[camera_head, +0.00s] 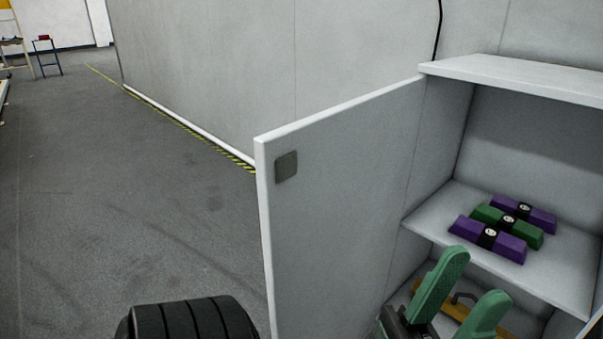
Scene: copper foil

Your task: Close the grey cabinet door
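The grey cabinet door (340,190) stands open, swung out toward me from the left side of the cabinet (510,75). A small grey square plate (286,166) is on its inner face near the top free corner. My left gripper (475,273) has green fingers, spread apart with nothing between them. It is low in front of the cabinet opening, to the right of the door's inner face. I cannot tell whether it touches the door. My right gripper is out of view.
Purple and green blocks (508,219) with black bands lie on the cabinet shelf (560,272). An orange-yellow item (458,308) shows low behind the gripper. A wall (210,60) is behind the door. The floor (120,210) left of the door is clear.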

